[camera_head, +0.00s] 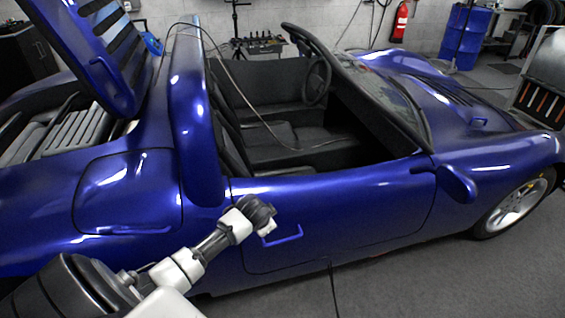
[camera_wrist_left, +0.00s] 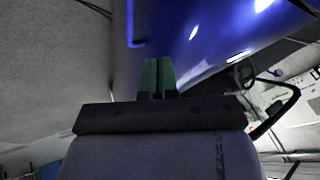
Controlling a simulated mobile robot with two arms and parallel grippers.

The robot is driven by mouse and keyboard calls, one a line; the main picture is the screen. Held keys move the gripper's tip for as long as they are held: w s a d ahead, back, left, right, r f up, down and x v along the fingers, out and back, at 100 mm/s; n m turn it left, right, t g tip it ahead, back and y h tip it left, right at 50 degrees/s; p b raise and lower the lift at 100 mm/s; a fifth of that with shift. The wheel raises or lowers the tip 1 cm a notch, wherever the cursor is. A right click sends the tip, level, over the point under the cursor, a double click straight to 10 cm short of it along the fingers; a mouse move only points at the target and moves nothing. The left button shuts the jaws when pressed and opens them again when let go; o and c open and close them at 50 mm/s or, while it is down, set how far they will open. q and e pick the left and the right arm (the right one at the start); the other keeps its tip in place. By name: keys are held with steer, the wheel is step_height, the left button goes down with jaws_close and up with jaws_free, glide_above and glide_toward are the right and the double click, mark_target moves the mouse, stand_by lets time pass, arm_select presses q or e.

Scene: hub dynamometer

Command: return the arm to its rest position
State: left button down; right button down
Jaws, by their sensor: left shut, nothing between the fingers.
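My left arm (camera_head: 190,264) reaches in from the lower left of the head view. Its wrist end is in front of the blue car's door (camera_head: 335,217), just left of the blue door handle (camera_head: 283,237). The fingers cannot be made out in the head view. In the left wrist view my left gripper (camera_wrist_left: 158,76) shows two green fingers side by side, shut and empty. The blue car body (camera_wrist_left: 205,40) lies beyond them, and the handle (camera_wrist_left: 134,25) is up and left of the fingertips, apart from them. My right gripper is in neither view.
The open-topped blue car fills most of the head view, with its rear cover (camera_head: 95,50) raised. Grey floor (camera_head: 430,285) is free at the lower right. A blue drum (camera_head: 466,36) and red extinguisher (camera_head: 401,21) stand behind.

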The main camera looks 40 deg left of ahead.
arm_select(q)
steer(key=s+d+f+n+g, duration=0.1)
steer(key=s+d+f, duration=0.1)
steer(key=s+f, duration=0.45)
steer(key=s+d+f+g, duration=0.1)
steer(key=s+f, duration=0.2)
steer(key=f, duration=0.7)
steer(key=s+d+f+g+h, duration=0.1)
steer(key=s+d+f, duration=0.4)
steer(key=s, duration=0.6)
steer(key=s+d+f+g+h, duration=0.1)
steer(key=s+d+f, duration=0.4)
steer(key=s, duration=0.6)
steer(key=s+d+f, duration=0.5)
steer(key=s+f, duration=0.4)
steer(key=s, duration=0.2)
steer(key=shift+s+n+g+h, duration=0.3)
steer(key=shift+g+h, duration=0.1)
steer(key=shift+w+d, duration=0.1)
